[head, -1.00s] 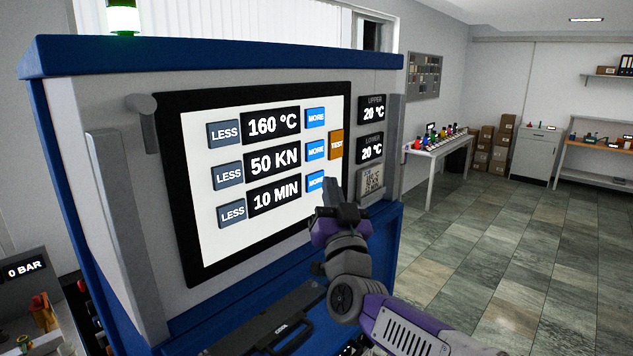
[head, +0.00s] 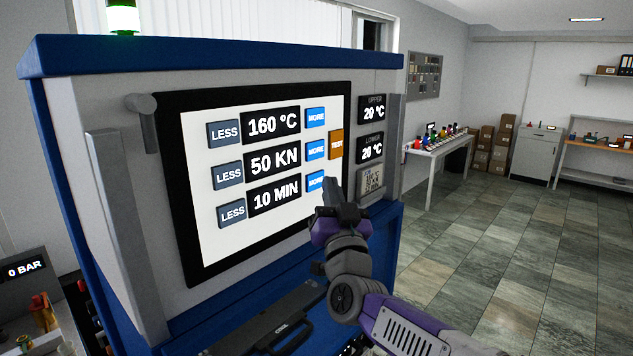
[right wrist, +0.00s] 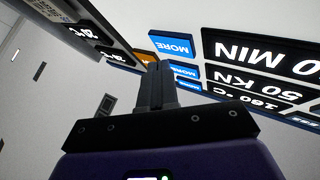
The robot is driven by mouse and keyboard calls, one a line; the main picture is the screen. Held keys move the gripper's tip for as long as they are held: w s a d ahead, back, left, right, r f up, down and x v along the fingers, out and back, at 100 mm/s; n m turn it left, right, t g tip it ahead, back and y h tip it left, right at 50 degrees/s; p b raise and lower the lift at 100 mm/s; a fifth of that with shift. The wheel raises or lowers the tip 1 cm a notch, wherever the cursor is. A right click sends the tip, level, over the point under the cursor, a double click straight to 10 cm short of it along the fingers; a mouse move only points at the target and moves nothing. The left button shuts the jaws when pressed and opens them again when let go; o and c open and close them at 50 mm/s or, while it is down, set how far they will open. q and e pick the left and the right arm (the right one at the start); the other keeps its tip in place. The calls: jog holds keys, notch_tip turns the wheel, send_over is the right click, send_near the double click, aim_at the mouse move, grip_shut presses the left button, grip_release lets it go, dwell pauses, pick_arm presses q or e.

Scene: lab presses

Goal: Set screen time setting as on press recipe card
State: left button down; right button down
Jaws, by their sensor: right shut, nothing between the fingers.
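The press screen (head: 260,235) shows 160 °C, 50 KN and 10 MIN, each row with a grey LESS key and a blue MORE key. The time row reads 10 MIN (head: 275,195), with its LESS key (head: 232,213) left and its MORE key (head: 315,181) right. The recipe card (head: 370,181) is on the panel right of the screen; its text is too small to read surely. My right gripper (head: 333,188) is shut and empty, its tip close to the time MORE key, contact unclear. In the right wrist view this MORE key (right wrist: 172,44) lies just past the fingertips (right wrist: 158,65).
An orange TEST key (head: 336,144) sits right of the MORE keys. Upper and lower readouts (head: 373,110) show 20 °C. A white table (head: 432,150) and open floor are at right.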

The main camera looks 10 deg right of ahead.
jog(key=shift+w+a, duration=0.15)
dwell(0.5)
jog(key=shift+w+a, duration=0.15)
jog(key=shift+w, duration=0.05)
jog(key=shift+w+a, duration=0.25)
jog(key=shift+w, duration=0.05)
dwell(0.8)
jog(key=shift+s+d, duration=0.15)
jog(key=shift+s+d+b, duration=0.35)
jog(key=shift+s+b, duration=0.15)
jog(key=shift+b, duration=0.1)
